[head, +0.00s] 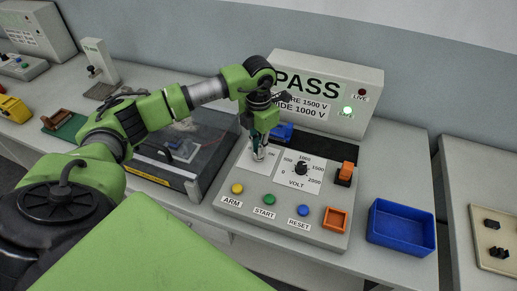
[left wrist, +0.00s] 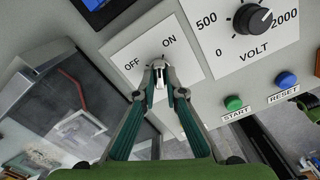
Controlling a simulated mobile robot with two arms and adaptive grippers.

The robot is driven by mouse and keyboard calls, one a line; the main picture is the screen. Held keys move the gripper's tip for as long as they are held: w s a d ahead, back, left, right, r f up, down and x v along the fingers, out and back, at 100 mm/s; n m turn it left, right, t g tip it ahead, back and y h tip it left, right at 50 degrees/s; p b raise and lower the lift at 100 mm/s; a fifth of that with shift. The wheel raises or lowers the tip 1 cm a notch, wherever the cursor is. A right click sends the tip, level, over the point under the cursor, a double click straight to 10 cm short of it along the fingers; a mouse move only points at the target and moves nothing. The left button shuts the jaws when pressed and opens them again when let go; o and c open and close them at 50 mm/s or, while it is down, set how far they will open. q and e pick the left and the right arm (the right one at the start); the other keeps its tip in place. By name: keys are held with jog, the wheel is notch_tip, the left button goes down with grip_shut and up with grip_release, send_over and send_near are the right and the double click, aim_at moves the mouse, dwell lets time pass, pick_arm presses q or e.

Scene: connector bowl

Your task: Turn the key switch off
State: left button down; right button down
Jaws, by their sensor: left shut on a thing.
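The key switch (left wrist: 157,72) sits on a white plate (left wrist: 120,50) marked OFF on the left and ON on the upper right in the left wrist view. My left gripper (left wrist: 160,88) has its green and grey fingers closed on the small metal key. In the head view the left gripper (head: 259,154) points down at the same plate on the tester panel (head: 325,233). The fingers hide much of the key. I cannot tell for certain whether it points to OFF or ON. My right gripper is not in view.
The VOLT dial (head: 301,169) stands just right of the key plate. The ARM (head: 237,188), START (head: 269,199) and RESET (head: 303,210) buttons line the front. A clear-lidded box (head: 185,150) is at left, a blue bin (head: 402,226) at right.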

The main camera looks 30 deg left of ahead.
pick_arm(q)
jog(key=n+b, duration=0.1)
jog(key=n, duration=0.2)
jog(key=shift+n, duration=0.4)
jog(key=n, duration=0.3)
jog(key=shift+w+n+b, duration=0.1)
jog(key=shift+n+b, duration=0.2)
jog(key=shift+b, duration=0.05)
jog(key=n, duration=0.3)
jog(key=shift+n, duration=0.3)
jog(key=shift+r+n+b, duration=0.1)
jog(key=shift+n+b, duration=0.2)
jog(key=shift+n, duration=1.6)
jog(key=c, duration=2.1)
grip_release()
